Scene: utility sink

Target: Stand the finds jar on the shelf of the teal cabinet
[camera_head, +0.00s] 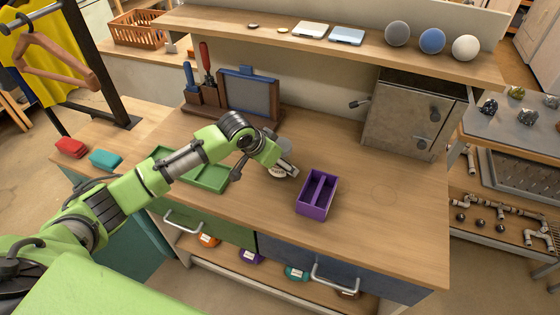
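A pale jar (278,173) with a white label stands on the wooden workbench, mostly hidden by my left gripper; I take it for the finds jar, but its label is too small to read. My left gripper (268,172) is at the jar, with its fingers around or in front of it. I cannot tell whether they touch it or are closed on it. A teal cabinet (148,250) shows partly below the bench's left end, behind my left arm. Its shelf is hidden. My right gripper is not in view.
A purple divided box (317,194) stands right of the jar, and a green tray (208,178) lies left of it. A metal cabinet (408,118) stands at the back right. A wooden shelf (370,50) overhangs the back. The bench's right front is clear.

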